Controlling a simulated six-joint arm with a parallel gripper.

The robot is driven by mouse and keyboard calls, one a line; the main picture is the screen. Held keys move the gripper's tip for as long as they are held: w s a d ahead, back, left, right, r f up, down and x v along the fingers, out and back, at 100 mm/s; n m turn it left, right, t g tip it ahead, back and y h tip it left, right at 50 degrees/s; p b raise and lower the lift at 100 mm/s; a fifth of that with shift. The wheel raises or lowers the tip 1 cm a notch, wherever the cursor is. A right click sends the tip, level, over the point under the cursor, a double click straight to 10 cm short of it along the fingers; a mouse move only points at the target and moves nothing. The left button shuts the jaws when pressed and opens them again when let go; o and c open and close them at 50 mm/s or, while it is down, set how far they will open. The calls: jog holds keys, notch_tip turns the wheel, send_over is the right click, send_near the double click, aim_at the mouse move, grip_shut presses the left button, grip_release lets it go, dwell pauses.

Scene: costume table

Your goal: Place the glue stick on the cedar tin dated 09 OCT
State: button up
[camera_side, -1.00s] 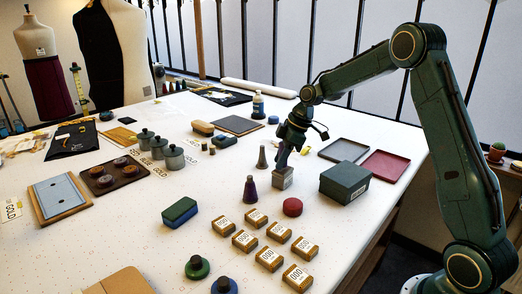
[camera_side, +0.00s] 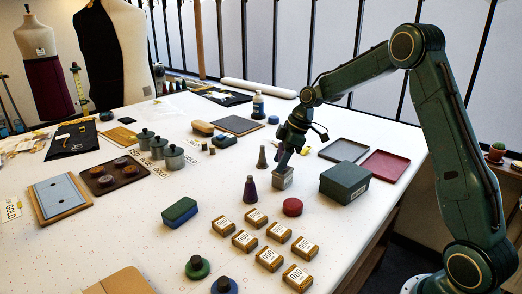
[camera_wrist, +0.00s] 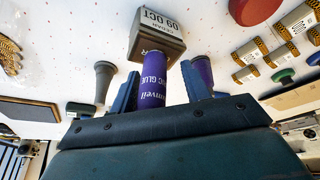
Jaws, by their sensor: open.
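The cedar tin (camera_wrist: 160,38) is a small grey-brown box with a label reading CEDAR 09 OCT; it also shows in the side view (camera_side: 282,180) on the table. The purple glue stick (camera_wrist: 153,82) stands with its far end against the tin's top, between my fingers. My gripper (camera_wrist: 160,92) is open, with a finger on each side of the glue stick and a gap visible on both sides. In the side view my gripper (camera_side: 284,160) is right above the tin, and the glue stick is hard to make out there.
A red round piece (camera_side: 292,207) and several labelled brown boxes (camera_side: 243,240) lie in front. A dark green box (camera_side: 344,181) is to the right, with grey and red trays behind.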

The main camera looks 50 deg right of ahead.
jog(key=v, duration=1.2)
jog(key=shift+r, duration=0.1)
dwell(0.4)
jog(key=s+a+r+m+t+h, duration=0.15)
jog(key=s+a+r+m, duration=0.35)
jog(key=s+a, duration=0.75)
jog(key=s+a+f+m+h, duration=0.1)
jog(key=s+m, duration=0.1)
jog(key=s, duration=0.6)
jog(key=s+a+f+m, duration=0.1)
jog(key=s+f+m, duration=0.1)
jog(key=s, duration=0.7)
jog(key=shift+t+h, duration=0.35)
jog(key=shift+t, duration=0.1)
